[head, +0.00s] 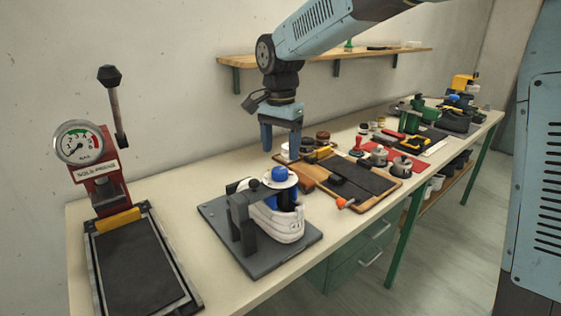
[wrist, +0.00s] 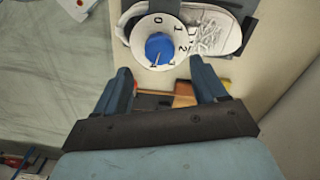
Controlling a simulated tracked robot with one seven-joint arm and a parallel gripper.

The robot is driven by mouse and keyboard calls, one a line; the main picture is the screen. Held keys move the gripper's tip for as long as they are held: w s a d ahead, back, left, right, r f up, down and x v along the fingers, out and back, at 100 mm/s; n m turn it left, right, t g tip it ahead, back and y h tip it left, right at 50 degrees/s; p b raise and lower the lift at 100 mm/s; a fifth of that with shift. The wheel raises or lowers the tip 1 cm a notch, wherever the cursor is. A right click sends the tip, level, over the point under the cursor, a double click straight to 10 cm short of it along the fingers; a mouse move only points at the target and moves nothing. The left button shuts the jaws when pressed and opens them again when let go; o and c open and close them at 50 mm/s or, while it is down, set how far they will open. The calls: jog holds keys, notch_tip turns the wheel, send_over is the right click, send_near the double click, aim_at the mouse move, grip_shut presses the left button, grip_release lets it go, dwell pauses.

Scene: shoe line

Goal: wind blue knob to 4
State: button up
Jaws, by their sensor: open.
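The blue knob (head: 279,174) sits on a round white dial (head: 291,181) on top of the clamp fixture holding a white shoe (head: 276,220). In the wrist view the knob (wrist: 158,46) stands at the centre of the dial, where 0, 1 and 2 are readable. The lower marks and the knob's pointer setting are too small to read surely. My gripper (head: 281,147) is open and empty, pointing down above and behind the knob in the head view. In the wrist view its fingertips (wrist: 161,78) are spread below the knob, apart from it.
The fixture stands on a dark base plate (head: 228,234). A sole press (head: 104,178) with a gauge stands at the left. A wooden tray (head: 396,185) with tools and small pots lies to the right. A wall shelf (head: 240,62) runs behind my arm.

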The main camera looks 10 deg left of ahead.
aim_at(281, 168)
notch_tip(281, 168, up, 8)
jog(key=shift+f, duration=0.1)
dwell(0.4)
jog(key=s+d+r+n+t, duration=0.1)
jog(key=s+d+t, duration=0.15)
jog(key=d, duration=0.85)
jog(key=s+d+r+n+t, duration=0.1)
jog(key=s+d, duration=0.3)
jog(key=d, duration=0.8)
jog(key=s+d+f+n+t, duration=0.1)
jog(key=s+d+f, duration=0.2)
jog(key=s+d, duration=0.3)
jog(key=s+d+f+n+t, duration=0.1)
jog(key=s+d+f, duration=0.2)
jog(key=s+d, duration=0.3)
jog(key=shift+d+n, duration=0.3)
jog(key=shift+d, duration=0.25)
